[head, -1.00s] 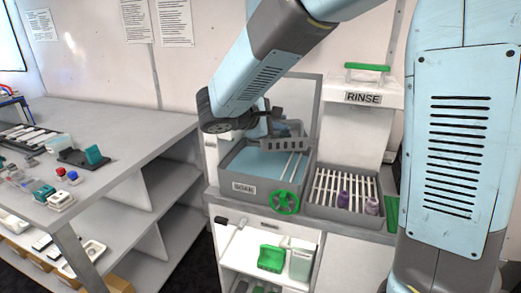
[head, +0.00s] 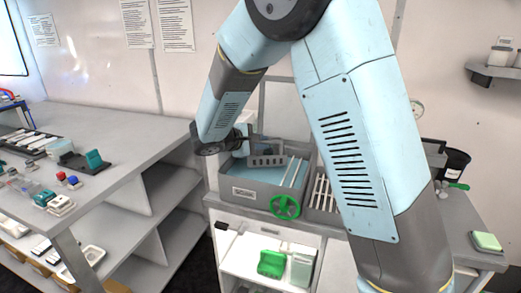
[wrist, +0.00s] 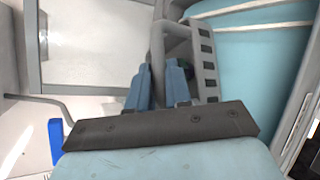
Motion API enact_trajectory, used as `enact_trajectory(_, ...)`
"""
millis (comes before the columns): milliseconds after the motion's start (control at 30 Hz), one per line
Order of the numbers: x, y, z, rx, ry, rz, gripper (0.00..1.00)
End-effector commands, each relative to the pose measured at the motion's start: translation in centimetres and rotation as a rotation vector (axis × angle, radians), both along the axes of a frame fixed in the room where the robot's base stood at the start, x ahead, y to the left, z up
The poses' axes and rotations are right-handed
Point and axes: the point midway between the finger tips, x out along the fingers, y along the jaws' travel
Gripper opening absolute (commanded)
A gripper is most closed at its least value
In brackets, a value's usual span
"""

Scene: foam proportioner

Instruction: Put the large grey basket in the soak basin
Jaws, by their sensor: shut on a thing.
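The large grey slotted basket (head: 268,160) is at the back left of the soak basin (head: 262,195), over its blue interior. In the wrist view the basket's slotted side (wrist: 207,62) and its grey handle loop show close to the fingers. My gripper (wrist: 161,80) is shut on the basket at its handle. In the head view the fingers are mostly hidden behind my wrist and the basket. The basket looks roughly level and low, near the rim. I cannot tell if it touches the basin's bottom.
Pale rods (head: 292,172) lie across the right part of the basin. A green wheel (head: 286,207) sits at the basin's front. The slatted rinse rack (head: 322,193) is to the right, partly hidden by my arm. A grey workbench (head: 125,125) with small items stands left.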

Motion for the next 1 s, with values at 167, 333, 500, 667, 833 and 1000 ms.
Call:
enact_trajectory(167, -0.1, 0.0, -2.2, -0.002, 0.001, 0.000, 0.00)
enact_trajectory(333, -0.1, 0.0, -2.3, -0.001, 0.000, -0.001, 0.00)
enact_trajectory(500, -0.1, -0.1, -2.4, -0.001, 0.000, -0.001, 0.00)
enact_trajectory(667, -0.1, -0.1, -2.8, -0.001, 0.001, -0.002, 0.00)
enact_trajectory(833, -0.1, -0.1, -2.8, 0.000, 0.001, -0.001, 0.34)
enact_trajectory(1000, -0.1, -0.1, -2.8, -0.001, 0.001, -0.002, 0.45)
